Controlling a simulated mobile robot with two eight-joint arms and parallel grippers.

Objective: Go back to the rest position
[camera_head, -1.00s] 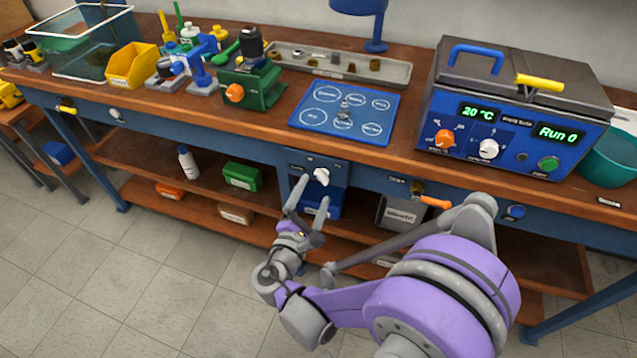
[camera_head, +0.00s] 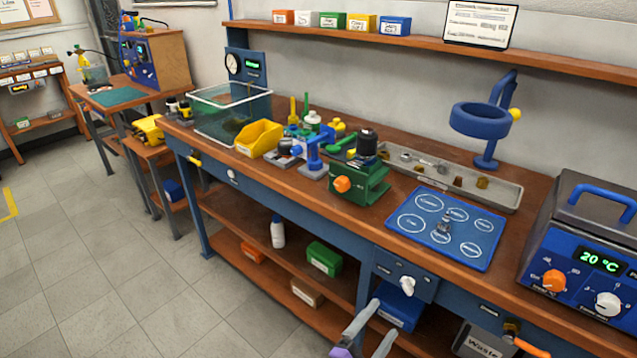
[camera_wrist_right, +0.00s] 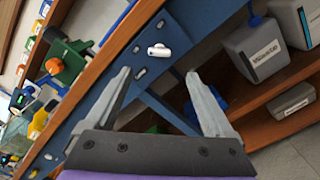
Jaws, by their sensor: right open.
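My right gripper (camera_head: 366,326) shows at the bottom edge of the head view, in front of the bench's lower shelf and below the white knob (camera_head: 407,286). Its two grey fingers are apart with nothing between them. In the right wrist view the gripper (camera_wrist_right: 160,95) is also open and empty, its fingers pointing at the bench front, with the white knob (camera_wrist_right: 159,50) beyond the gap. The rest of my right arm is out of the head view. My left gripper is not in view.
The workbench (camera_head: 330,215) holds a blue mat (camera_head: 480,254), a green vise (camera_head: 352,185), a yellow bin (camera_head: 259,138), a clear tank (camera_head: 225,115) and a blue heating unit (camera_head: 580,265). Bottles and boxes stand on the lower shelf. The floor (camera_head: 100,270) at left is clear.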

